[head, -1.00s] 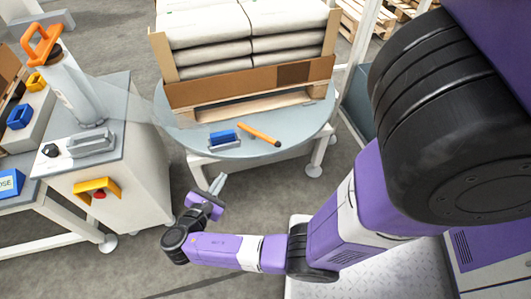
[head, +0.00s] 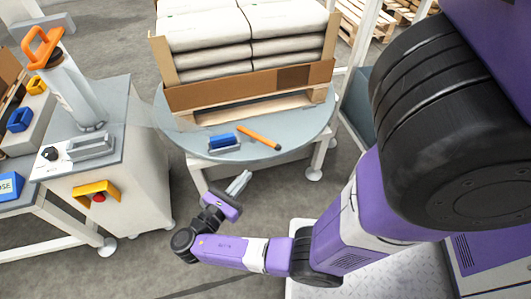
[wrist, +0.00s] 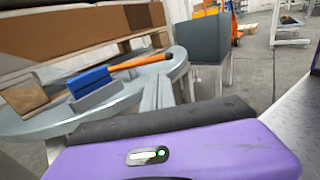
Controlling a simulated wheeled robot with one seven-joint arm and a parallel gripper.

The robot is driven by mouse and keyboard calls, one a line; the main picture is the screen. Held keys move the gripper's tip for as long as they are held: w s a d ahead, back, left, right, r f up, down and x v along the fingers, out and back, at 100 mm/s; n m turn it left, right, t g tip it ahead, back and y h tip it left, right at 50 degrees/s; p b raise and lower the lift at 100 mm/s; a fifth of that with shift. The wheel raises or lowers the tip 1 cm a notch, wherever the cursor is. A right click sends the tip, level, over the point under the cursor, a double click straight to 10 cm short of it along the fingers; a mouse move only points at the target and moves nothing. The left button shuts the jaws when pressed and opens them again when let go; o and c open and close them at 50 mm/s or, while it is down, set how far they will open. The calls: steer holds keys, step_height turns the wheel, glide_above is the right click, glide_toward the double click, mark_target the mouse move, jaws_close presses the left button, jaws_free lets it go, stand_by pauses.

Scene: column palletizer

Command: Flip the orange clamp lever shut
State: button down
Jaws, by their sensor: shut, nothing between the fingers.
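The orange clamp lever (head: 258,138) is a straight bar near the front edge of the round grey table, just right of a blue block on a grey base (head: 223,142). In the wrist view the orange lever (wrist: 142,61) with its dark end slopes up to the right, beside the blue block (wrist: 89,81). My gripper (head: 238,183) is shut and empty, in front of and below the table edge, apart from the lever. Its grey fingers (wrist: 158,94) point toward the table in the wrist view.
The round table (head: 190,134) carries a pallet with stacked white sacks (head: 240,45) behind a cardboard wall (head: 230,86). At left stands a cabinet (head: 140,190) with a red button in a yellow guard (head: 98,194). The floor between cabinet and table is open.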

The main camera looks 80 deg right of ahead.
steer(key=b, duration=0.3)
glide_toward(274, 147)
steer(key=d, duration=0.1)
steer(key=s+d, duration=0.1)
steer(key=d, duration=0.3)
steer(key=shift+s+d+f, duration=0.2)
steer(key=shift+s+f, duration=0.05)
steer(key=shift+f, duration=0.15)
steer(key=shift+s+d+r, duration=0.15)
steer(key=shift+s+d, duration=0.1)
steer(key=shift+d, duration=0.4)
steer(key=shift+s+r+p, duration=0.1)
steer(key=shift+s+p, duration=0.05)
steer(key=shift+p, duration=0.15)
